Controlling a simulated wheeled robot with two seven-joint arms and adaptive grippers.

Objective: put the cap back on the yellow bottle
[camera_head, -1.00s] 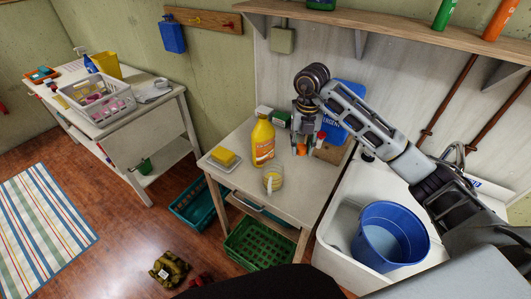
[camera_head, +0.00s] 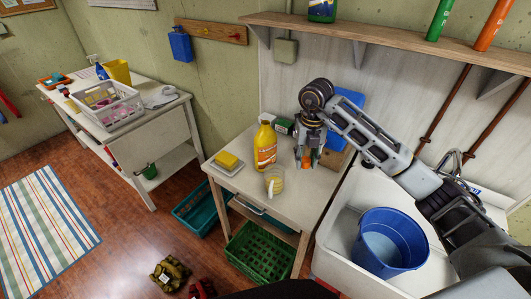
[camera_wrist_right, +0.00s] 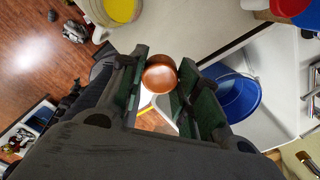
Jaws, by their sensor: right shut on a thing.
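The yellow bottle (camera_head: 265,147) stands upright on the small white table, with a label on its front and no cap visible on its neck. My right gripper (camera_head: 308,158) is just right of the bottle, apart from it, over the table. It is shut on an orange cap (camera_head: 305,162). In the right wrist view the cap (camera_wrist_right: 159,74) sits as a round orange-brown thing between the two fingers (camera_wrist_right: 160,85). The bottle cannot be made out in the wrist view. My left gripper is not in view.
The white table (camera_head: 243,191) also bears a yellow sponge on a dish (camera_head: 227,161), a glass mug with yellow content (camera_head: 275,181) and a small green box (camera_head: 284,126). A blue container (camera_head: 347,104) stands behind my arm. A sink with a blue bucket (camera_head: 390,243) is at right.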

